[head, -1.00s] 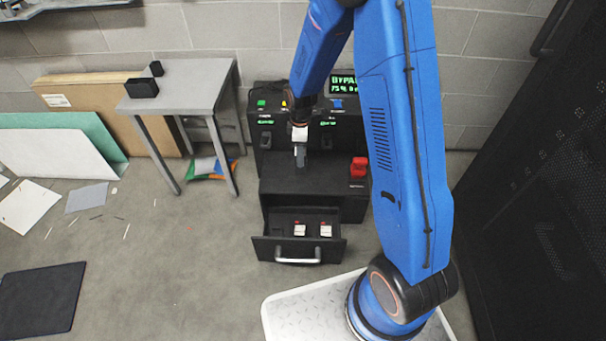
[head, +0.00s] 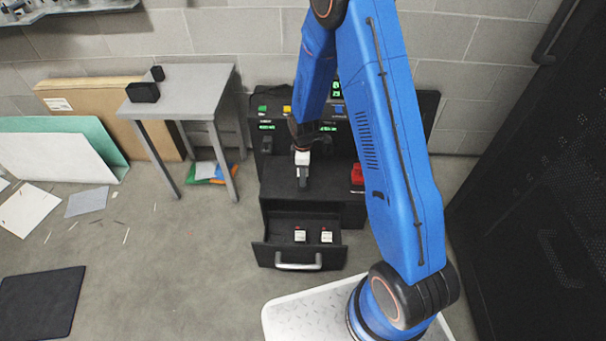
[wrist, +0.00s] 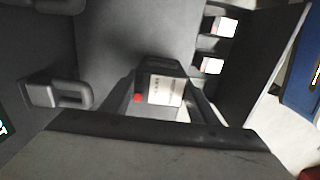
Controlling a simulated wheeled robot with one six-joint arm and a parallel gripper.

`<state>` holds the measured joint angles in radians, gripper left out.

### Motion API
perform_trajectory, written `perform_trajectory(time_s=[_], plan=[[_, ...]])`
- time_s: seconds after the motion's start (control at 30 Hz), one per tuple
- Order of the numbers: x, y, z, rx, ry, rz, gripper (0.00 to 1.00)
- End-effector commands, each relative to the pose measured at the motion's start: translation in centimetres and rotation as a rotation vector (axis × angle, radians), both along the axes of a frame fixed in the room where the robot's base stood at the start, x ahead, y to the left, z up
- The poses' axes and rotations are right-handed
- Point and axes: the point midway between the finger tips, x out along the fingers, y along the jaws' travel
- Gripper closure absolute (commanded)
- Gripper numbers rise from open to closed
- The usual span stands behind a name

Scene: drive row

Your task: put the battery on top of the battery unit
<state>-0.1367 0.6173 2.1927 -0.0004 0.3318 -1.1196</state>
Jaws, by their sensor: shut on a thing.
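My gripper (head: 303,182) is shut on the battery, over the flat top of the lower front part of the black battery unit (head: 335,192). The unit's drawer (head: 275,247) is pulled out. Two similar batteries (head: 299,236) with white labels stand in it, also visible in the wrist view (wrist: 212,65).
A red block (head: 357,174) sits on the unit's top at the right, partly behind my arm. A grey table (head: 190,85) with small black boxes stands at the left. A dark cabinet (head: 540,200) is at the right. Papers and a dark mat (head: 40,300) lie on the floor.

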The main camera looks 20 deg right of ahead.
Motion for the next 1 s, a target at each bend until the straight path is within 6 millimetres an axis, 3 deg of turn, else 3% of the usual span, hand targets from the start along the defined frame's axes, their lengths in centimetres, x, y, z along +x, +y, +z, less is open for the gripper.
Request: perform_trajectory(time_s=[0.47,0.5,0.53,1.0], plan=[[0.04,0.01,-0.91,0.0,-0.001,0.0,1.0],[0.02,0.0,-0.9,0.0,-0.001,0.0,0.36],[0.01,0.01,-0.9,0.0,-0.001,0.0,0.29],[0.06,0.01,0.07,0.0,-0.002,0.0,0.27]])
